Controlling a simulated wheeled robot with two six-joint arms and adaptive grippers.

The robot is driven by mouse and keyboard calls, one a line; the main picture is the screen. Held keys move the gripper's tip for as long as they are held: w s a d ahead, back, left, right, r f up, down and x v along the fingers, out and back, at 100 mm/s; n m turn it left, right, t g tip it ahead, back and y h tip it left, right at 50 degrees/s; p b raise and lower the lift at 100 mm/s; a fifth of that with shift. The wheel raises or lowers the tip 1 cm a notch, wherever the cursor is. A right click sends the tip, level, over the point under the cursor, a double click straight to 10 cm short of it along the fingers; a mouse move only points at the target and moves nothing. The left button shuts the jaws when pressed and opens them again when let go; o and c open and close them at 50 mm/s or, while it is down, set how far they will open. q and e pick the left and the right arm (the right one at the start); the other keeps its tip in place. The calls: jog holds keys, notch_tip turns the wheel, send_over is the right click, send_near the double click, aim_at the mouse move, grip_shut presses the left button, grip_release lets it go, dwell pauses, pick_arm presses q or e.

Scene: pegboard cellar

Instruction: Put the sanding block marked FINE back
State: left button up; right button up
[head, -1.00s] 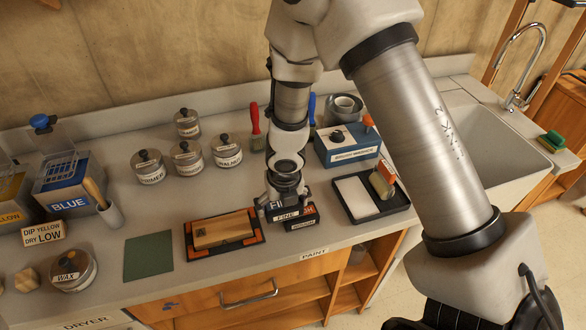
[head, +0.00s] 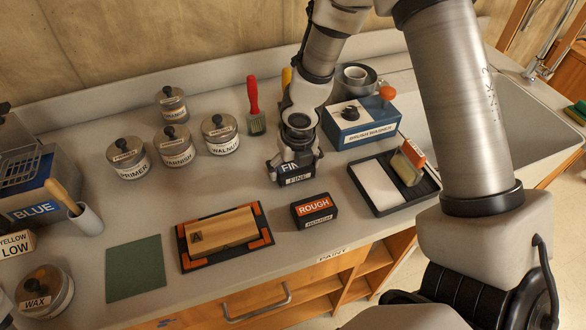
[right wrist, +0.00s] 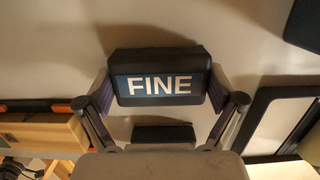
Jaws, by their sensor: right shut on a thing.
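My right gripper (head: 297,168) is shut on the dark sanding block marked FINE (head: 299,179). In the right wrist view the block's blue top label FINE (right wrist: 159,86) faces the camera, with a finger at each end of the block. The block is behind the ROUGH block (head: 314,211) and clear of it in the head view. I cannot tell whether it touches the counter or hangs just above it. My left gripper is not in view.
Left of the ROUGH block is a wooden block on a black and orange mat (head: 183,254). A black tray (head: 407,208) stands to the right, a blue box (head: 358,126) behind. Jars, including WALNUT (head: 220,136), stand back left. Bare counter (head: 335,180) lies between gripper and tray.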

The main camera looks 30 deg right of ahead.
aim_at(297, 171)
jog(key=shift+d+f, duration=0.15)
jog(key=shift+f, duration=0.05)
jog(key=o, duration=1.2)
notch_tip(297, 171, up, 12)
jog(key=s+p, duration=0.2)
jog(key=p, duration=0.5)
jog(key=shift+a+r, duration=0.15)
jog(key=shift+a, duration=0.15)
jog(key=shift+w, duration=0.1)
